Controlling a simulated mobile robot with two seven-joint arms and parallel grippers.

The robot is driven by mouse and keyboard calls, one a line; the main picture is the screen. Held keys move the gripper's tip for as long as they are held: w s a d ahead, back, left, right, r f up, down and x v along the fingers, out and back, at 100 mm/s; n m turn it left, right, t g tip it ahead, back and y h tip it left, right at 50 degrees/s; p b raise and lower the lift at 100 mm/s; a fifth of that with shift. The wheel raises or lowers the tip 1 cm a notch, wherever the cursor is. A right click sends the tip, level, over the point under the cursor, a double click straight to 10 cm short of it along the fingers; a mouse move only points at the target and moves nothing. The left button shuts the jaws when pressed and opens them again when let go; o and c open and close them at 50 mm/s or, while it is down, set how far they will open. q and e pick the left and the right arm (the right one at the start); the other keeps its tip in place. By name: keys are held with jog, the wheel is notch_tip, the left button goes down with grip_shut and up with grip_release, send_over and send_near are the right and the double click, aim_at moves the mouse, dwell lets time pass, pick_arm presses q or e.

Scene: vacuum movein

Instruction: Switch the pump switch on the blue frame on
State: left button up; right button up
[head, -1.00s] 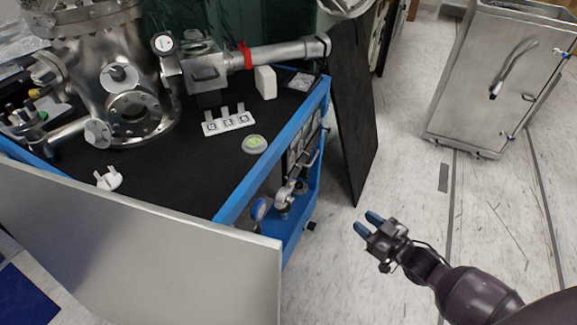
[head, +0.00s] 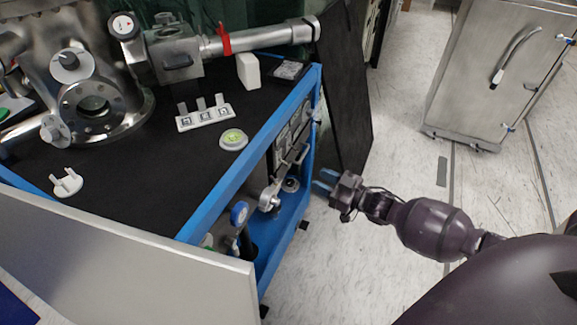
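The blue frame (head: 238,170) holds up the black bench top and runs back to a blue post at its far right corner. I cannot clearly make out the pump switch; dark panels (head: 290,135) show inside the frame's right side, too small to read. My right gripper (head: 326,181) is just right of that side, near the far post. Its two blue fingertips point left toward the frame with a gap between them, and nothing is held. I cannot tell whether they touch the frame. My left gripper is not in view.
A steel vacuum chamber (head: 95,105) stands on the bench top. A grey panel (head: 140,260) covers the near side. A blue-faced gauge (head: 239,214) sits inside the frame. A black board (head: 345,90) leans behind my gripper. A steel cabinet (head: 490,80) stands back right; floor between is clear.

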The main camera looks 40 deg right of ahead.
aim_at(285, 162)
jog(key=b+x, duration=0.2)
jog(key=x, duration=0.7)
jog(key=shift+w, duration=0.4)
jog(key=shift+a, duration=0.15)
jog(key=shift+c, duration=0.2)
grip_shut()
